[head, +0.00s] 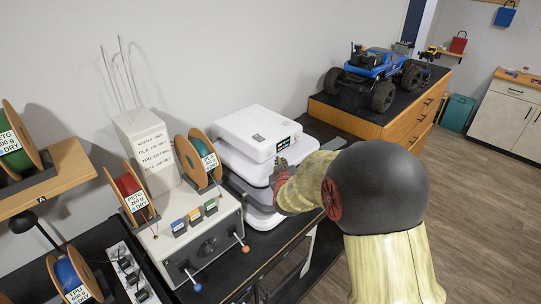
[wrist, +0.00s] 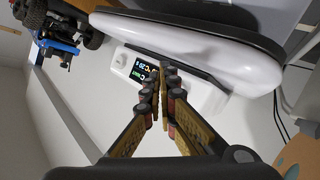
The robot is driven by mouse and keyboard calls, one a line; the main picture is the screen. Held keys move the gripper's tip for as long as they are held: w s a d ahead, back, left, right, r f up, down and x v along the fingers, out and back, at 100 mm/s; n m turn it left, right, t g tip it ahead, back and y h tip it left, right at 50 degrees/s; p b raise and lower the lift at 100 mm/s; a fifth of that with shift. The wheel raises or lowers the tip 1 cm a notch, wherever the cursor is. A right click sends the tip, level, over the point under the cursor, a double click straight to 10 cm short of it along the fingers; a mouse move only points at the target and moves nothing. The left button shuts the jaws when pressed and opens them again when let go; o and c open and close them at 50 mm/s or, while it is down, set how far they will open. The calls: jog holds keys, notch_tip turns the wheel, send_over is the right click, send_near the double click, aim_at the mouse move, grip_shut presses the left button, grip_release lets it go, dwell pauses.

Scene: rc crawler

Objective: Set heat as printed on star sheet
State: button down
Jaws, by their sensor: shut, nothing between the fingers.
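A white rounded machine (head: 262,133) with a small lit display (head: 283,144) stands on the black bench. In the wrist view its front panel (wrist: 205,97) carries the display (wrist: 148,72), with coloured characters partly hidden by my fingers, and a pale round knob or button (wrist: 120,60). My gripper (wrist: 161,75) is shut and empty, its fingertips right in front of the display; I cannot tell if they touch it. In the head view my gripper (head: 281,166) is at the machine's front. I cannot make out a star sheet.
Left of the machine is a grey box (head: 205,235) with levers and a tower of printed lines (head: 158,146). Labelled filament spools (head: 130,192) stand around it. A blue toy truck (head: 375,68) sits on the wooden drawer cabinet (head: 405,118). Open floor (head: 475,200) lies to the right.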

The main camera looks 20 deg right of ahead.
jog(key=s, duration=0.1)
jog(key=s+d, duration=0.1)
jog(key=s, duration=0.1)
jog(key=shift+b, duration=0.4)
dwell(0.5)
jog(key=s+a+f+m+g+y, duration=0.2)
jog(key=s+a+f+g+y, duration=0.15)
jog(key=s+f, duration=0.45)
jog(key=s+a+f+g+y, duration=0.1)
jog(key=s+a+f+g, duration=0.15)
jog(key=s+a, duration=0.25)
jog(key=s+a+r+b, duration=0.1)
jog(key=s+a+r, duration=0.2)
jog(key=s+r, duration=0.2)
jog(key=s+a+r+g+y+b, duration=0.1)
jog(key=s+a+r, duration=0.3)
jog(key=s, duration=0.6)
jog(key=s+a+r+n+b, duration=0.1)
jog(key=s+a+r, duration=0.3)
jog(key=s+r, duration=0.2)
jog(key=shift+s+r+g+b, duration=0.2)
jog(key=shift+s+g+b, duration=0.2)
jog(key=shift+s, duration=0.55)
